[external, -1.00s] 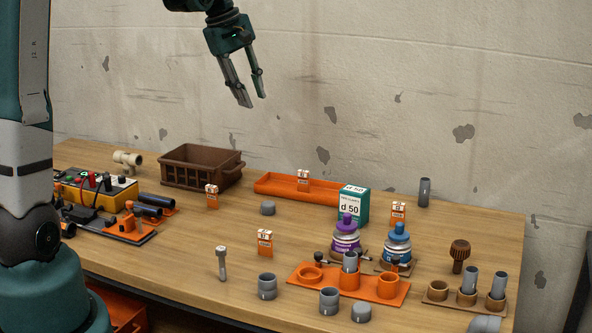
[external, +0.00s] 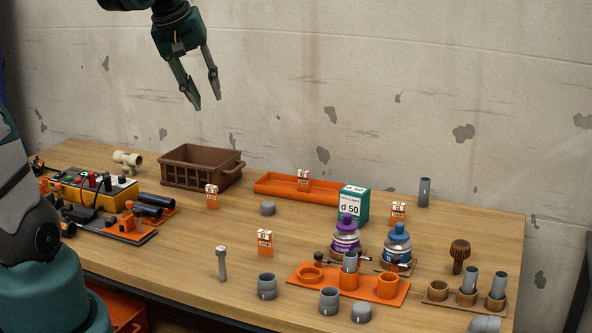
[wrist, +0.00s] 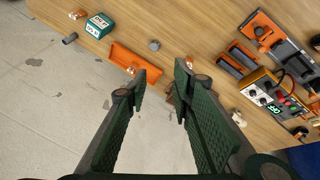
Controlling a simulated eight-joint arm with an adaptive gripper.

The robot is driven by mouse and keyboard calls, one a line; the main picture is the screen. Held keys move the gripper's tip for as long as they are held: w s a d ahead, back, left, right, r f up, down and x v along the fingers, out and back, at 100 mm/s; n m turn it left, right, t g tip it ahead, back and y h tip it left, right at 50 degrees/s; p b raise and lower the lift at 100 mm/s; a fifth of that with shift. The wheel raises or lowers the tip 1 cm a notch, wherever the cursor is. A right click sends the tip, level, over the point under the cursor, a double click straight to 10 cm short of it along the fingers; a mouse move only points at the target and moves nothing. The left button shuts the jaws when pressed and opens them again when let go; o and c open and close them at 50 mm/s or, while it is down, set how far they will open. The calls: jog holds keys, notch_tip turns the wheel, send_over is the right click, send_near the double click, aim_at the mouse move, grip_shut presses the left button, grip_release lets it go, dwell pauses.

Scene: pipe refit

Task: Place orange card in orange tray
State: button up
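My gripper (external: 206,103) is open and empty, high above the back left of the table; in the wrist view its two fingers (wrist: 159,84) are spread apart. The orange tray (external: 270,188) lies at the back of the table, right of the brown crate. Several small orange-and-white cards stand upright: one (external: 303,177) appears to be inside the tray, one (external: 212,199) in front of the crate, one (external: 265,245) nearer the front, and one (external: 398,211) right of the teal box. The tray (wrist: 119,54) also shows in the wrist view.
The brown crate (external: 195,170) stands below my gripper. The teal box (external: 354,204) and two bottles, purple-topped (external: 345,240) and blue-topped (external: 398,247), stand right of centre. A grey cap (external: 268,208) lies before the tray. A yellow meter (external: 105,193) is at the left. The wall is close behind.

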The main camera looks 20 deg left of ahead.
jog(key=s+a+f+m+t, duration=0.1)
jog(key=s+f+m, duration=0.1)
jog(key=s, duration=0.6)
jog(key=s+a+f+m+t+y, duration=0.1)
jog(key=s+m, duration=0.3)
jog(key=s, duration=0.4)
jog(key=shift+a+f, duration=0.25)
jog(key=shift+f, duration=0.65)
